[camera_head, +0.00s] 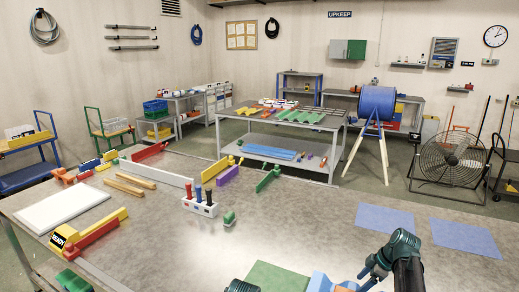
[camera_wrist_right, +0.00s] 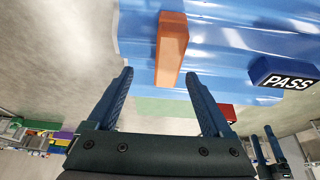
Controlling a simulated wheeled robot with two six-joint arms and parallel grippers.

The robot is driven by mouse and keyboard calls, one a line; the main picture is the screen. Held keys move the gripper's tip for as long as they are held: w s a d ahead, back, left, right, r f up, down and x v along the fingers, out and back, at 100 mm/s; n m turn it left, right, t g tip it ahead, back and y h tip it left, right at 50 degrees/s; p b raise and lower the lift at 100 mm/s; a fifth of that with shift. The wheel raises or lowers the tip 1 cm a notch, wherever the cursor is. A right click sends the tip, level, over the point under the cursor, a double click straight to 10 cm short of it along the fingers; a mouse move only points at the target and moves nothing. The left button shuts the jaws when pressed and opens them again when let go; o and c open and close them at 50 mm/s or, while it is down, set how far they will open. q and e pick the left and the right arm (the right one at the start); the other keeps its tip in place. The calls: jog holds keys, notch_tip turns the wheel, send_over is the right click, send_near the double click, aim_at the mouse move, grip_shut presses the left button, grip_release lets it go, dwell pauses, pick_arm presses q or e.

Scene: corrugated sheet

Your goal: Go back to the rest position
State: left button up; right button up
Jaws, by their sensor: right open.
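My right gripper (camera_wrist_right: 160,73) is open, its two dark blue fingers apart with nothing between them. Beyond the fingertips in the right wrist view is a blue corrugated sheet (camera_wrist_right: 215,50). An orange block (camera_wrist_right: 172,48) and a dark blue PASS block (camera_wrist_right: 284,74) rest on it. A red block (camera_wrist_right: 228,112) shows behind the right finger. In the head view, a part of the sheet (camera_head: 320,282) shows at the bottom edge, by my right arm. A second dark gripper, likely my left (camera_wrist_right: 266,148), shows at the wrist view's lower right; its jaw state is unclear.
A green mat (camera_head: 277,277) lies by the sheet on the grey table (camera_head: 290,220). Two blue mats (camera_head: 465,235) lie at right. A white holder (camera_head: 200,207) with coloured handles, a white slab (camera_head: 62,208) and several coloured blocks stand at left. The middle is largely clear.

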aim_at(353, 291)
jog(key=b+x, duration=0.3)
jog(key=x, duration=0.2)
jog(key=shift+b, duration=0.3)
jog(key=shift+r, duration=0.1)
